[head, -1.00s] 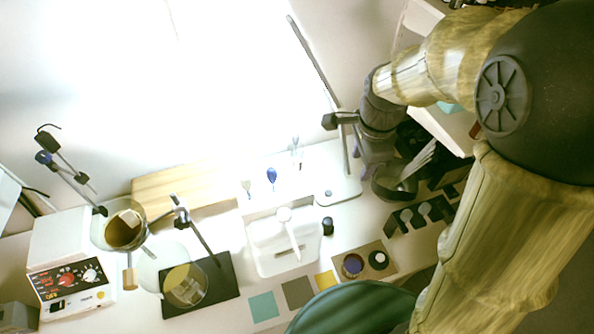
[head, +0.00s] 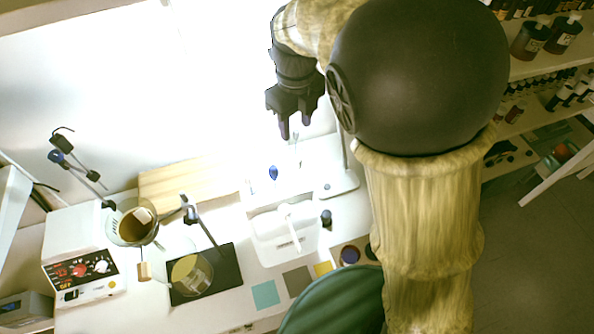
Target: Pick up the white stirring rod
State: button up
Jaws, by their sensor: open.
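A white rod with a wider, rounded upper end (head: 293,226) lies in a shallow white tray (head: 262,246) on the bench; it looks like the stirring rod. My gripper (head: 295,130) is open and empty, with its two dark fingers apart and pointing down in the picture. In the picture it is above the tray and the rod, clear of both. Nothing hides the rod in the head view.
A small blue-headed item (head: 273,172) and a stand base (head: 340,180) are between gripper and tray. A small dark bottle (head: 326,218) is right of the tray. A glass beaker (head: 190,275) on a black plate and a wooden board (head: 180,187) are to the left.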

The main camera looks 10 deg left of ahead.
aim_at(297, 159)
jog(key=shift+f, duration=0.1)
notch_tip(297, 159, down, 12)
jog(key=shift+d+f+p, duration=0.1)
jog(key=shift+p, duration=0.8)
jog(key=f+p, duration=0.1)
jog(key=f, duration=0.3)
jog(key=shift+d, duration=0.2)
jog(key=shift+f+p, duration=0.3)
jog(key=shift+f, duration=0.25)
jog(key=c, duration=0.9)
